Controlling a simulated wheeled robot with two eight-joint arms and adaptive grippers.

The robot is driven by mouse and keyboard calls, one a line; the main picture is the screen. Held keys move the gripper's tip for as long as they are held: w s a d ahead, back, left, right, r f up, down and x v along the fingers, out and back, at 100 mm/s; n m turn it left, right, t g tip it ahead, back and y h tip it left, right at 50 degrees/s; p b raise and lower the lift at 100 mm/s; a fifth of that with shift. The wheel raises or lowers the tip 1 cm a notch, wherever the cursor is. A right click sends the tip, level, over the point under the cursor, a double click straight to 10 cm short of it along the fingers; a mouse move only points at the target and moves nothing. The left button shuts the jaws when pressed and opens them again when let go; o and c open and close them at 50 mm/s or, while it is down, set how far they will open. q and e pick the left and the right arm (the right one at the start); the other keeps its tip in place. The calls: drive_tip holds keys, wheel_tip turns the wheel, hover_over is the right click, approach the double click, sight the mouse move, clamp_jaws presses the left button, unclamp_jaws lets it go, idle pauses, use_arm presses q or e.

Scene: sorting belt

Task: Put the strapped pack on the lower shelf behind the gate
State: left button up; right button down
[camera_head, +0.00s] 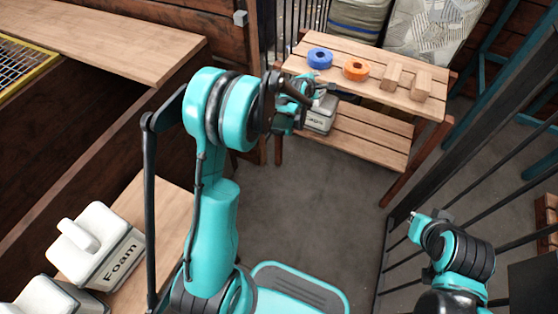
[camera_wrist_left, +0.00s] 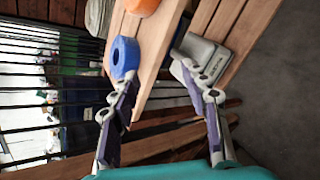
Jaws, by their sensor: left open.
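The pale grey strapped pack (camera_head: 321,116) with a dark printed label sits at the left end of the lower shelf (camera_head: 372,140), partly hidden by my left gripper (camera_head: 304,97). In the left wrist view the pack (camera_wrist_left: 203,52) lies beside the right-hand finger, under the upper board's edge. The jaws (camera_wrist_left: 158,80) are open, with the upper board's edge between them; nothing is gripped. Whether a finger touches the pack is unclear. The black barred gate (camera_head: 478,150) stands at the right, clear of the shelf front. My right arm shows at lower right; its gripper cannot be made out.
The upper shelf (camera_head: 345,62) holds a blue ring (camera_head: 319,58), an orange ring (camera_head: 356,69) and two wooden blocks (camera_head: 392,76). Pale packs marked Foam (camera_head: 97,245) stand on a wooden surface at left. Open floor lies before the shelf.

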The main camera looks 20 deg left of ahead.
use_arm(q)
drive_tip(key=s+d+r+m+g, duration=0.1)
drive_tip(key=s+r+m, duration=0.45)
drive_tip(key=s, duration=0.45)
drive_tip(key=s+d+r+m+g, duration=0.15)
drive_tip(key=s+r+m, duration=0.25)
drive_tip(key=s+m, duration=0.45)
drive_tip(key=s+f+m+g, duration=0.2)
drive_tip(key=s+m, duration=0.8)
drive_tip(key=s, duration=1.2)
drive_tip(key=shift+f+y, duration=0.3)
drive_tip(key=shift+f, duration=0.35)
